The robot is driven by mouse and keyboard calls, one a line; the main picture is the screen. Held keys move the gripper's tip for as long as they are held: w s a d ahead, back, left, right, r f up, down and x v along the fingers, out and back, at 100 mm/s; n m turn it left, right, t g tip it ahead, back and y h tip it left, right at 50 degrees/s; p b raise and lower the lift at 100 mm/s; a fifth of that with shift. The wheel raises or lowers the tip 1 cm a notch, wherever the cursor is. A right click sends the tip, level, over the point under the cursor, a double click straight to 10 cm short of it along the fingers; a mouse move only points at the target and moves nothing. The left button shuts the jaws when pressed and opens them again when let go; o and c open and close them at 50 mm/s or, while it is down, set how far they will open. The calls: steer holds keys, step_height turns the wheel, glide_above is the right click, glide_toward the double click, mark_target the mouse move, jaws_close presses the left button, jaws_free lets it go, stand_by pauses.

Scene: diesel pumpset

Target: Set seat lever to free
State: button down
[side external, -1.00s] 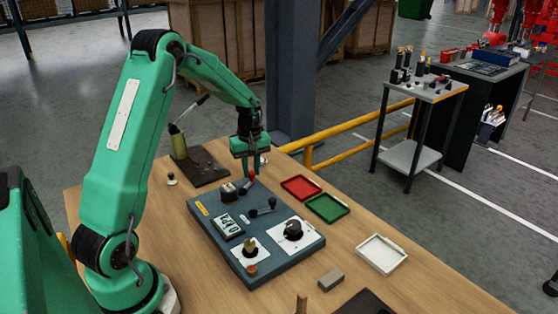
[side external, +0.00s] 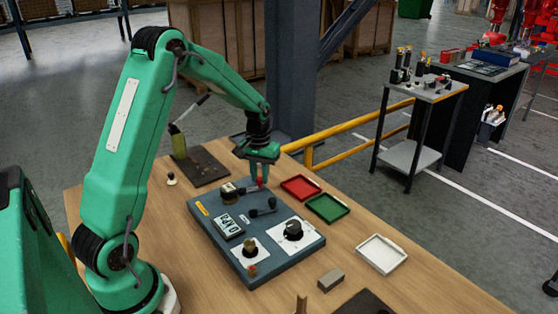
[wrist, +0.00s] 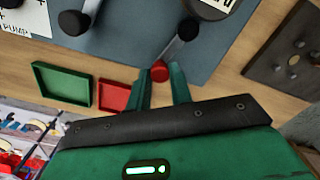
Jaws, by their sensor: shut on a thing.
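The blue-grey control panel (side external: 290,258) lies on the wooden table. A lever with a red knob (wrist: 160,71) and grey arm (wrist: 178,47) is at its far edge; I cannot read a label naming it the seat lever. My gripper (side external: 261,178) points down there, shut on the red knob, with one green finger on each side in the wrist view (wrist: 159,78). A second lever with a black knob (side external: 272,202) is beside it on the panel, apart from my gripper.
Red (side external: 300,199) and green (side external: 345,210) trays lie close to the panel's right side. A white tray (side external: 398,246) is farther right. A dark plate with a bottle-like green pump (side external: 178,142) stands behind.

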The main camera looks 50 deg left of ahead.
mark_target(261, 180)
steer(key=shift+s+d+r+m, duration=0.15)
steer(key=shift+d+m, duration=0.25)
steer(key=shift+m, duration=0.5)
steer(key=c, duration=1.3)
jaws_free()
steer(key=shift+o, duration=0.2)
steer(key=shift+r, duration=3.85)
